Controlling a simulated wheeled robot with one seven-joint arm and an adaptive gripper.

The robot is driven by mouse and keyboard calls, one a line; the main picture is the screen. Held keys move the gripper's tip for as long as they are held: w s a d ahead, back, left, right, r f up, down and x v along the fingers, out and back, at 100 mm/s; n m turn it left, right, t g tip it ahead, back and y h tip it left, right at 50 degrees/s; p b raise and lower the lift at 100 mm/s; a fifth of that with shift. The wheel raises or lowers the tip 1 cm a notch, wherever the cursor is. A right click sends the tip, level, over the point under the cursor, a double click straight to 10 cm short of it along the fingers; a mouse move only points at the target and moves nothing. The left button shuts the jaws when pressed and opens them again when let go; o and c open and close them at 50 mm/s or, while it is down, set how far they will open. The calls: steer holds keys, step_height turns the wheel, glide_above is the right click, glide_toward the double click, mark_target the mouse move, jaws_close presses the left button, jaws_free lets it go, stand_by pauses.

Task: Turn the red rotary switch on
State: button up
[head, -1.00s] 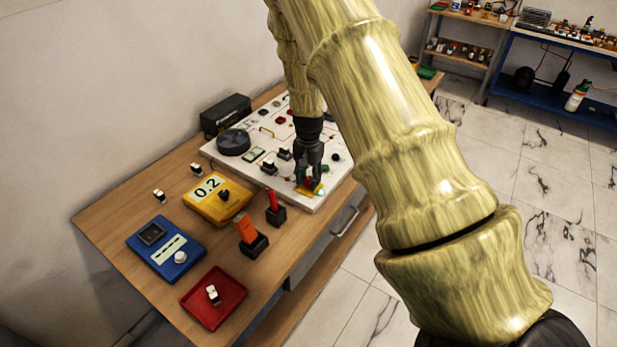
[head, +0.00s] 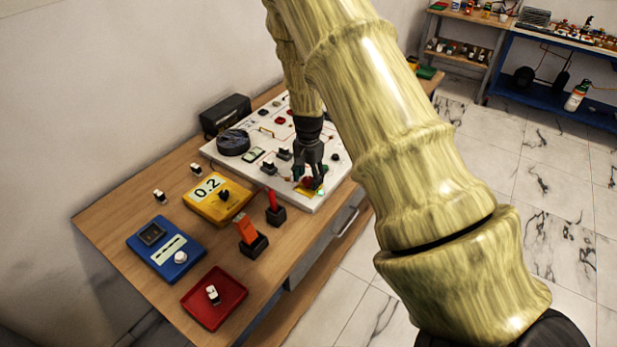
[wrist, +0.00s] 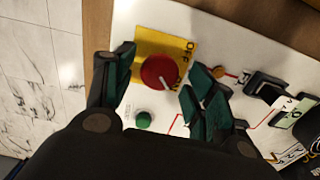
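The red rotary switch (wrist: 160,71) is a round knob on a yellow plate (wrist: 150,44). Its white mark points to the lower right in the wrist view, away from the OFF lettering at the plate's upper right. In the head view the switch (head: 308,182) shows at the near corner of the white panel (head: 316,204). My gripper (wrist: 162,62) is open, with its dark green fingers apart on either side of the knob. In the head view my gripper (head: 309,176) is over the switch. A green lamp (wrist: 143,120) beside the plate glows in the head view (head: 321,192).
The panel carries a black dial (head: 233,142) and several small switches. A yellow meter reading 0.2 (head: 217,200), a blue box (head: 166,248), a red tray (head: 214,298) and an orange-handled block (head: 250,236) stand on the wooden table (head: 112,222).

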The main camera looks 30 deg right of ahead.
mark_target(309, 180)
stand_by(0.3)
step_height(309, 180, up, 12)
stand_by(0.6)
steer(key=shift+s+f, duration=0.1)
steer(key=shift+f, duration=0.05)
stand_by(0.3)
